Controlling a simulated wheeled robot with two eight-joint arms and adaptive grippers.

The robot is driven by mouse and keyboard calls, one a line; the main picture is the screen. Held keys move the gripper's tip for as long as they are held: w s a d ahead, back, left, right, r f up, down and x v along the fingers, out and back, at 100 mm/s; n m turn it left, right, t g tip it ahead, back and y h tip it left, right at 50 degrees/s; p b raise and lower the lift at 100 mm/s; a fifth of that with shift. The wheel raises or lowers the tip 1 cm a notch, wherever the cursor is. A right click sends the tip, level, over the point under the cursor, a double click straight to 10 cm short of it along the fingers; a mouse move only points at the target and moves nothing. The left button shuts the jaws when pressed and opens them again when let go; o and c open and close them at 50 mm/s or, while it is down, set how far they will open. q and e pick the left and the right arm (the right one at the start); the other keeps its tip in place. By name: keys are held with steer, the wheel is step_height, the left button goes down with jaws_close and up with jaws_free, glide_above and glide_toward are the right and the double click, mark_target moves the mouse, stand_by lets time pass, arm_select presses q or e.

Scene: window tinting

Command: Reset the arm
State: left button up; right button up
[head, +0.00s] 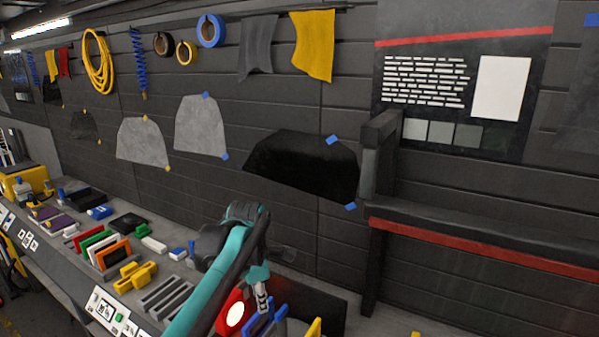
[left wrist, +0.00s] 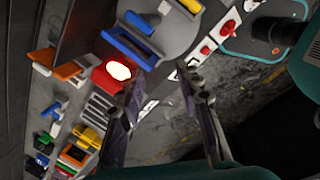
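My left arm comes up from the bottom of the head view in teal and black, bends at the top and points its left gripper (head: 263,298) down over the right part of the bench. In the left wrist view the gripper (left wrist: 163,88) has its two fingers well apart. Nothing is held between them. A red box with a bright round light (head: 235,314) is beside the gripper, and it also shows near one finger in the left wrist view (left wrist: 118,71). Whether they touch is unclear. My right gripper is in neither view.
The bench holds colored sample holders (head: 103,249), yellow clips (head: 135,274), a slotted grey rack (head: 166,297) and blue tools (head: 266,320). Film pieces (head: 201,127), cloths and tape rolls hang on the wall behind. A dark frame with a red strip (head: 480,243) stands at right.

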arm_select(q)
steer(key=s+a+f+m+t+b, duration=0.2)
steer(key=s+a+f+m+b, duration=0.2)
steer(key=s+f+m, duration=0.5)
steer(key=s+a+f+m+t+b, duration=0.3)
steer(key=s+f+m+b, duration=0.2)
steer(key=s+f+m, duration=0.5)
steer(key=s+m, duration=0.3)
steer(key=shift+s+a+f, duration=0.25)
steer(key=shift+s+a, duration=0.15)
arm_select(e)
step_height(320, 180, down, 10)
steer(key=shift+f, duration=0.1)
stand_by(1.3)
